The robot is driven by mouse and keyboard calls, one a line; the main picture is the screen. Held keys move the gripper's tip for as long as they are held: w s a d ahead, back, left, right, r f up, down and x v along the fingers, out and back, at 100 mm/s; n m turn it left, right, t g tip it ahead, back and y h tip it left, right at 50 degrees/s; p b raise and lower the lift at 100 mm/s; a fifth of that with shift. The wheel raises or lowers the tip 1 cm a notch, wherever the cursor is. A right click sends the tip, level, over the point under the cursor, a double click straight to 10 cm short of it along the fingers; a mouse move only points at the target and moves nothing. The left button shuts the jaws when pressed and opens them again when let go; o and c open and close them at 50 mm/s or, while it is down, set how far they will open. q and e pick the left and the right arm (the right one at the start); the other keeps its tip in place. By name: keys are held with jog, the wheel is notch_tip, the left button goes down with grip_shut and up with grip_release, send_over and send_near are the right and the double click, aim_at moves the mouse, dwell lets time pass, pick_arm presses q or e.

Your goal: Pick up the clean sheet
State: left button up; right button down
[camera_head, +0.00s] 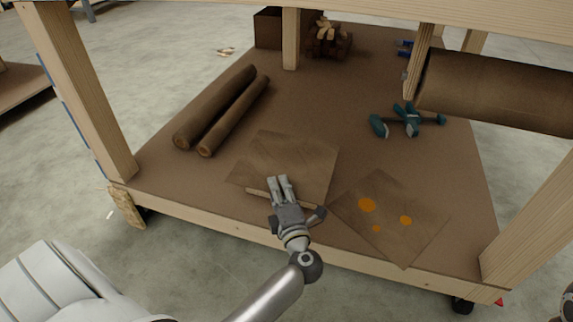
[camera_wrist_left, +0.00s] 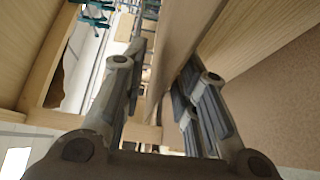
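The clean sheet (camera_head: 290,150) is a plain brown square lying on the lower shelf of the wooden bench, with its near edge close to the shelf's front edge. A second brown sheet (camera_head: 388,232) with orange stains lies to its right. My left gripper (camera_head: 281,181) is at the near edge of the clean sheet, fingers pointing inward over it. In the left wrist view, the fingers (camera_wrist_left: 165,75) are parted. A thin wood-coloured strip, seemingly the sheet's edge, runs between them with a gap on the left finger's side. My right gripper's fingers are not seen.
Two brown rolls (camera_head: 218,108) lie at the left of the shelf (camera_head: 300,95). Teal clamps (camera_head: 408,120) lie at the right, near a large brown roll (camera_head: 500,92). Bench legs (camera_head: 85,90) stand at the corners, and the bench top overhangs the shelf.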

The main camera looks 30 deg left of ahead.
pick_arm(q)
grip_shut()
jog(key=shift+r, duration=0.1)
dwell(0.3)
